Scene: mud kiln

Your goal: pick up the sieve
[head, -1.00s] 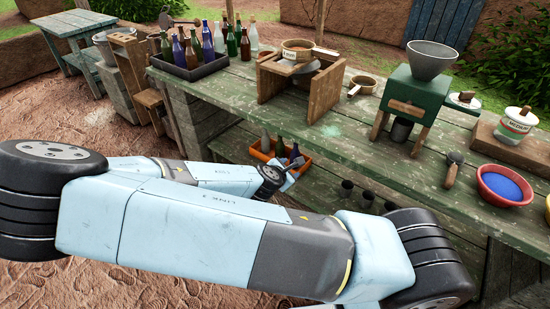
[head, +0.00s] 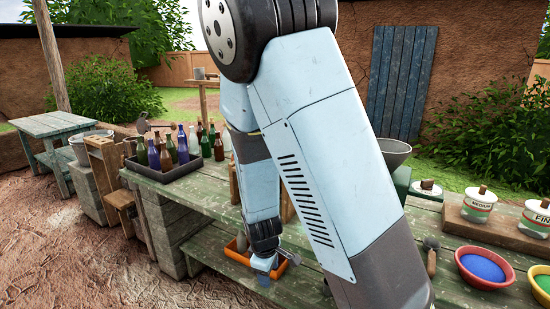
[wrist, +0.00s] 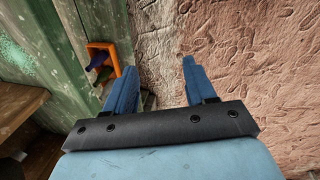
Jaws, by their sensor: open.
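No sieve shows in the frames of this moment. My raised arm covers the middle of the bench in the head view, where round sieve-like pans stood in the earlier frame. My gripper (wrist: 158,82) is open and empty in the wrist view, with its two blue fingers apart over bare ground beside the bench. In the head view my gripper (head: 263,268) hangs at the bench's front, close to the orange crate (head: 232,252) on the lower shelf. A corner of that crate (wrist: 118,64) also shows left of the fingers in the wrist view.
A dark tray (head: 178,181) of bottles stands at the bench's (head: 190,208) left end. A red bowl of blue powder (head: 486,268), a scoop (head: 430,255) and white tubs (head: 479,206) are at the right. Open dirt (head: 60,250) lies at the left.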

